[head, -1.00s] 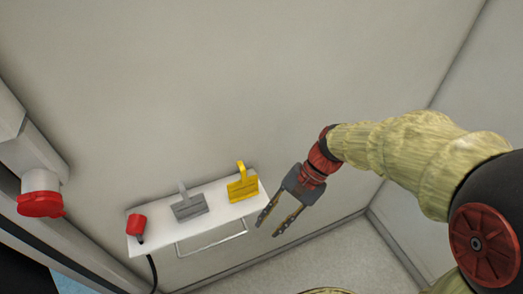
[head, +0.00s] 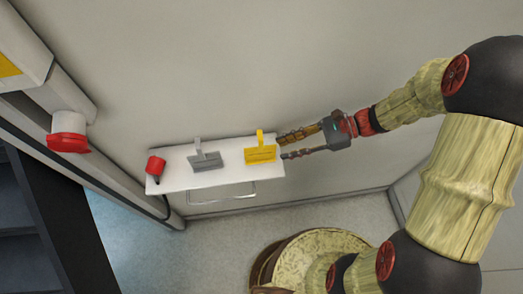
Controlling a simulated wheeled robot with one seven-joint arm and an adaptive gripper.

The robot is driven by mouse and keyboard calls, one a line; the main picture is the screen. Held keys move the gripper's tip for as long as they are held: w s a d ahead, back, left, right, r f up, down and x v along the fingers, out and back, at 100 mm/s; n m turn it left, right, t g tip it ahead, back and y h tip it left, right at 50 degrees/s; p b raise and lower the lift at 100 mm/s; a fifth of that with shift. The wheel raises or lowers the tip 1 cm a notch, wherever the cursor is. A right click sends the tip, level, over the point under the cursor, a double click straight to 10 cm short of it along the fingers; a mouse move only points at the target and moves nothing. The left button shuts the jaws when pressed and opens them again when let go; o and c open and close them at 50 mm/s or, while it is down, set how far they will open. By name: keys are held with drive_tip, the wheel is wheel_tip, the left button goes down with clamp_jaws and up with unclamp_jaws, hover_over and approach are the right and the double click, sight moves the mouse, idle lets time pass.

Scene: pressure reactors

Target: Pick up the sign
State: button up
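A yellow sign (head: 261,154) with an upright tab stands at the right end of a white wall shelf (head: 186,180). A grey sign (head: 206,161) of the same shape stands to its left, near the shelf's middle. The task does not say which sign is meant. My gripper (head: 280,147) is open and empty, with its two fingers pointing left. The fingertips are just right of the yellow sign, close to the shelf's right end. I cannot tell whether they touch anything.
A red plug (head: 155,166) with a dark cable is at the shelf's left end. A metal rail (head: 222,197) hangs below the shelf. A red-capped white socket (head: 67,132) is on the left wall. A dark cabinet (head: 45,215) stands at the lower left.

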sight(267, 158)
drive_tip(key=shift+w+b+x, duration=0.1)
drive_tip(key=shift+b+x, duration=0.2)
drive_tip(key=shift+x, duration=1.35)
drive_tip(key=shift+w+b+x, duration=0.15)
drive_tip(key=shift+b+x, duration=0.1)
drive_tip(key=shift+x, duration=1.4)
drive_tip(key=shift+r, duration=0.1)
drive_tip(key=shift+c, duration=0.8)
clamp_jaws()
